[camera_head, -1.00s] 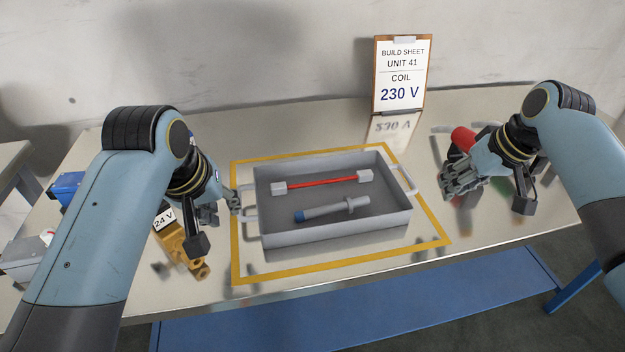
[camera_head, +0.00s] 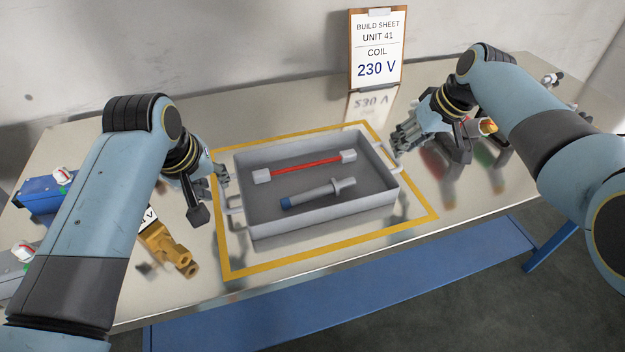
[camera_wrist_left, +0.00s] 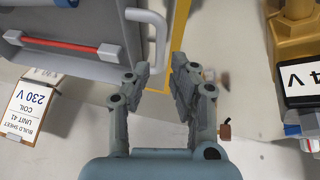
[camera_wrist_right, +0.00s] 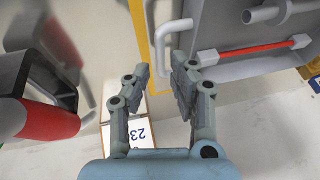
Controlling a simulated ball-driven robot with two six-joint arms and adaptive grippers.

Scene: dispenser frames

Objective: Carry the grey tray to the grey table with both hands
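The grey tray (camera_head: 318,222) rests on the metal-topped table inside a yellow outline, a handle on each short side. It holds a red rod with pale end blocks (camera_head: 305,165) and a grey cylindrical part with a blue end (camera_head: 318,193). My left gripper (camera_head: 224,182) is at the left handle (camera_head: 232,204). In the left wrist view its fingers (camera_wrist_left: 162,80) are apart, the handle (camera_wrist_left: 158,35) just ahead of the gap. My right gripper (camera_head: 396,146) is by the right handle (camera_head: 387,158). In the right wrist view its fingers (camera_wrist_right: 160,72) are apart, the handle (camera_wrist_right: 162,40) ahead between them.
A build sheet on a clipboard (camera_head: 377,50) stands behind the tray. A red cylinder (camera_wrist_right: 45,118) lies near my right gripper. A wall closes the back.

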